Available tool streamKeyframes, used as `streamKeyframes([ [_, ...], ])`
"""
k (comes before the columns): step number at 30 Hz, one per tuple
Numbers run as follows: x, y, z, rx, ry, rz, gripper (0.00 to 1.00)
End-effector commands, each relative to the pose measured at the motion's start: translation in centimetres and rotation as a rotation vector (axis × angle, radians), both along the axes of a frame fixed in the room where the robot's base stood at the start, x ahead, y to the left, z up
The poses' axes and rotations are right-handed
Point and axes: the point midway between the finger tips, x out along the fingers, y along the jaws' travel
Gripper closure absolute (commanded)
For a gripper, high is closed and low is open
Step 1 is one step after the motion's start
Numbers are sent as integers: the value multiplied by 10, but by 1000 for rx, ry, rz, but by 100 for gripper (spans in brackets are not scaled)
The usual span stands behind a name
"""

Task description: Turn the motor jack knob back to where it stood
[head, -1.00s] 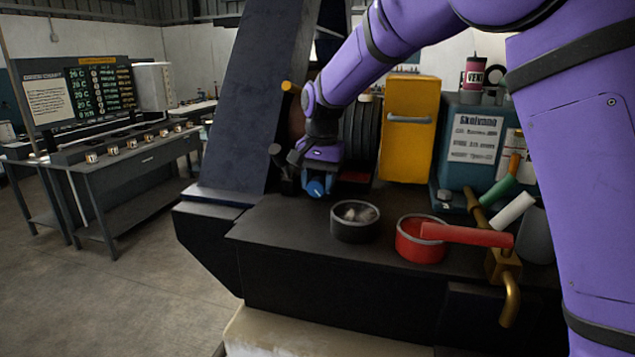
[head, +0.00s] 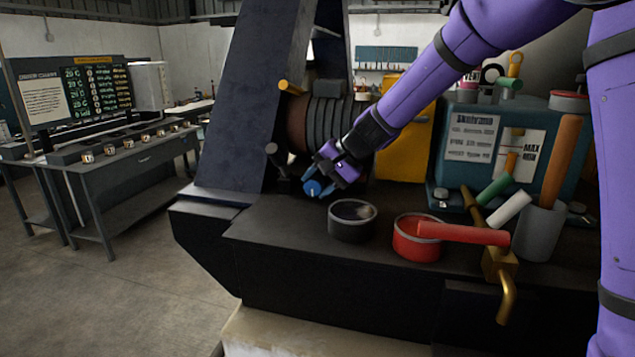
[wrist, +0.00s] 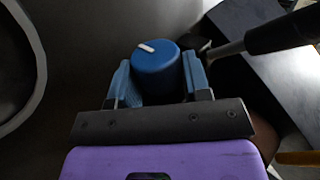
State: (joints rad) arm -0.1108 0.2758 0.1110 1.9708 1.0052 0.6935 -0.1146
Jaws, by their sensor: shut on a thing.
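The motor jack knob is a round blue knob (head: 312,188) with a white pointer mark, low in front of the ribbed motor, at the left end of the dark bench top. In the wrist view the blue knob (wrist: 157,68) sits between the two blue finger pads, its white mark near the upper left of its end face. My gripper (head: 322,182) is shut on the knob, and it also shows in the wrist view (wrist: 160,85). In the head view the fingers and wrist cover part of the knob.
A ribbed motor (head: 325,125) stands behind the knob, beside a dark slanted beam (head: 245,100). A black-handled lever (wrist: 280,33) is close right of the knob in the wrist view. A dark bowl (head: 352,222) and red bowl (head: 408,243) stand to the right.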

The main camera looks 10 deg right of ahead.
Motion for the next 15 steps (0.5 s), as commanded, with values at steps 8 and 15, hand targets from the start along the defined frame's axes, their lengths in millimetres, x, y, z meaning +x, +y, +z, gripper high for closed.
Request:
streamKeyframes([
  [8,0,-1,-1,32,-12,-1,80],
  [15,0,-1,-1,33,-12,1,80],
])
